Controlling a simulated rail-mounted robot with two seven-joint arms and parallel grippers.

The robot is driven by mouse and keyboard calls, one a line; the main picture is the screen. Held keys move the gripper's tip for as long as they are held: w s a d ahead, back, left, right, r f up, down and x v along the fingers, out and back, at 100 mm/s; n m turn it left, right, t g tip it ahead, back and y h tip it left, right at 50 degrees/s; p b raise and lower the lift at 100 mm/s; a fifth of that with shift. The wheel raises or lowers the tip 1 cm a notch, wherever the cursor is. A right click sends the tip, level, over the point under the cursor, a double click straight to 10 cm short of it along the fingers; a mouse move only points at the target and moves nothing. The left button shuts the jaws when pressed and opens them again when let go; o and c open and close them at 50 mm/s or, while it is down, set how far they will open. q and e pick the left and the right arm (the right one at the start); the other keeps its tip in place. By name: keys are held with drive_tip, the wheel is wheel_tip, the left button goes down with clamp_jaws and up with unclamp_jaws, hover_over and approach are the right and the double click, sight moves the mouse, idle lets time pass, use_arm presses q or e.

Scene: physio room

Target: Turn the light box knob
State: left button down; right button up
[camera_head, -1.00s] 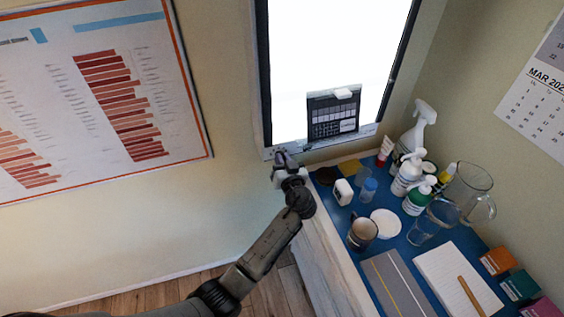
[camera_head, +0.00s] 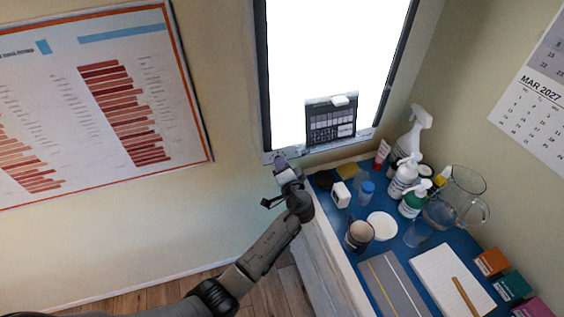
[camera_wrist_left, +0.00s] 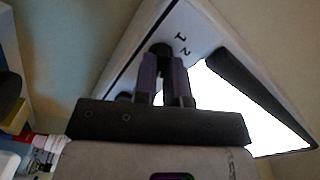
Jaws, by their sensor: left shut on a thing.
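The light box (camera_head: 330,50) is a bright white panel in a dark and grey frame on the wall. In the left wrist view its pale frame (camera_wrist_left: 208,42) shows the marks 1 and 2 beside a small dark knob (camera_wrist_left: 162,52). My left gripper (camera_head: 280,162) is at the lower left corner of the light box. In the left wrist view its fingers (camera_wrist_left: 162,78) are shut on the knob, one on each side. In the head view the gripper hides the knob. My right gripper is not in view.
A dark calendar-like card (camera_head: 331,122) is on the panel's lower edge. The blue counter (camera_head: 340,232) at right holds a spray bottle (camera_head: 411,132), pump bottles, a mug (camera_head: 359,237), a glass jug (camera_head: 466,190) and a notepad (camera_head: 449,279).

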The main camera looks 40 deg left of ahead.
use_arm(q)
drive_tip(key=m+p, duration=0.1)
drive_tip(key=m, duration=0.1)
drive_tip(key=shift+m, duration=0.4)
idle(0.5)
drive_tip(key=c, duration=1.2)
unclamp_jaws()
drive_tip(key=shift+d, duration=0.1)
drive_tip(key=v, duration=1.3)
drive_tip(key=shift+s+d+p, duration=0.25)
drive_tip(key=shift+p, duration=0.1)
